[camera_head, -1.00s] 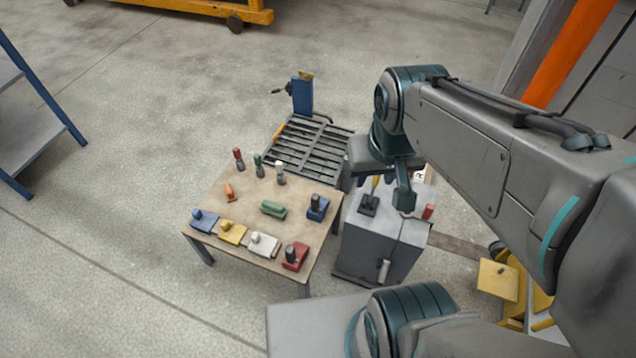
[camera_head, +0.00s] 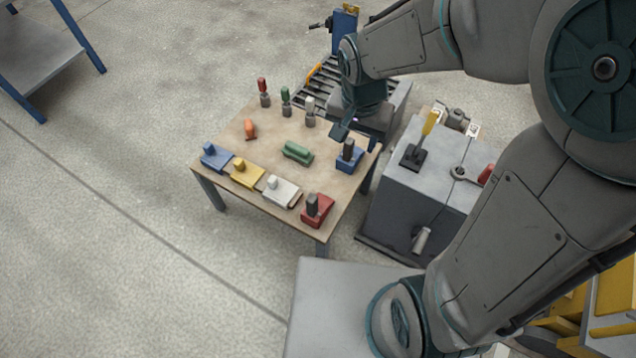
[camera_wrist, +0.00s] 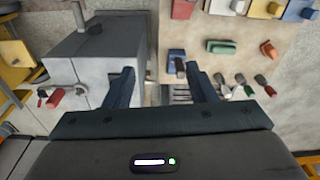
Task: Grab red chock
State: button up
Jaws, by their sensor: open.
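The red chock (camera_head: 322,213), a red block with a dark upright knob, sits at the near right corner of the brown table (camera_head: 225,145). In the wrist view the red chock (camera_wrist: 183,9) is at the top edge, partly cut off. My gripper (camera_head: 343,132) hangs above the table's right side, close to the blue block with a dark knob (camera_head: 350,160), and apart from the red chock. In the wrist view my gripper (camera_wrist: 161,82) has its two fingers spread, with nothing between them.
White (camera_head: 282,190), yellow (camera_head: 247,174) and blue (camera_head: 215,156) blocks line the near edge. A green piece (camera_head: 297,152), an orange piece (camera_head: 250,129) and several upright handled tools stand behind. A grey cabinet (camera_head: 400,205) with a yellow-handled lever stands to the right.

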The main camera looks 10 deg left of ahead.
jog(key=shift+m+g, duration=0.5)
jog(key=shift+m, duration=0.1)
jog(key=a+f+b, duration=0.2)
jog(key=f, duration=0.3)
jog(key=a+f+b, duration=0.2)
jog(key=a+f, duration=0.1)
jog(key=f, duration=0.2)
jog(key=a+f+b, duration=0.3)
jog(key=f, duration=0.2)
jog(key=shift+a+f, duration=0.25)
jog(key=shift+f, duration=0.15)
jog(key=b, duration=0.3)
send_over(317, 206)
jog(key=w+a, duration=0.1)
jog(key=w, duration=0.1)
jog(key=f, duration=0.7)
jog(key=shift+s, duration=0.2)
jog(key=shift+s+f+b, duration=0.1)
jog(key=shift+f+b, duration=1.4)
jog(key=shift+f, duration=1.75)
jog(key=shift+r, duration=0.1)
grip_shut()
